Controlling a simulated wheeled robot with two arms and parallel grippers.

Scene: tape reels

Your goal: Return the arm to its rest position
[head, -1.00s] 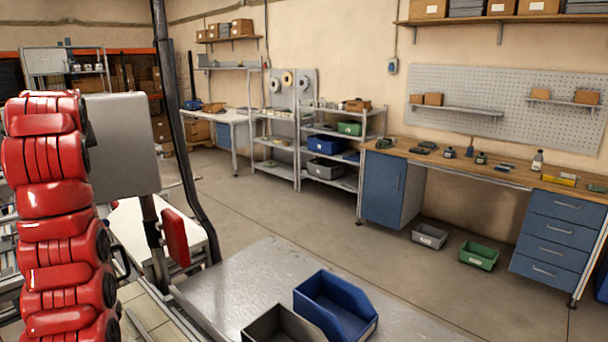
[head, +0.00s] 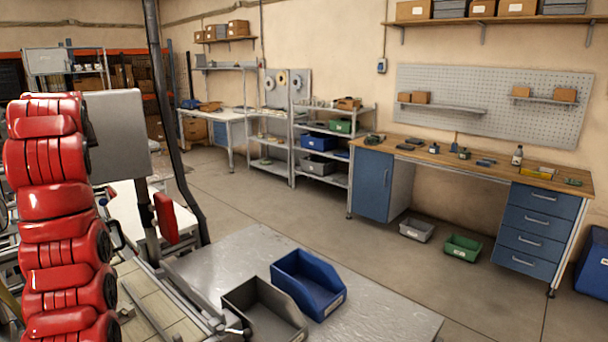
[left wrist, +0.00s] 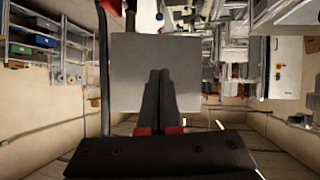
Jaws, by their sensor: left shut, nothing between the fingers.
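My left arm (head: 60,210), with red rounded links, stands upright along the left edge of the head view. Its gripper does not show there. In the left wrist view my left gripper (left wrist: 159,72) has its two dark fingers together, with nothing between them. Behind the fingers in that view is a flat grey panel (left wrist: 125,75). Whether the fingers touch it cannot be told. My right gripper is in neither view. The tape reels (head: 281,79) hang on a grey board at the back wall, far from the arm.
A metal-topped table (head: 390,318) close in front bears a blue bin (head: 312,285) and a grey bin (head: 265,310). A dark post (head: 165,100) and a grey panel (head: 118,135) stand beside the arm. Open floor (head: 290,215) lies between the table and the workbench (head: 480,165).

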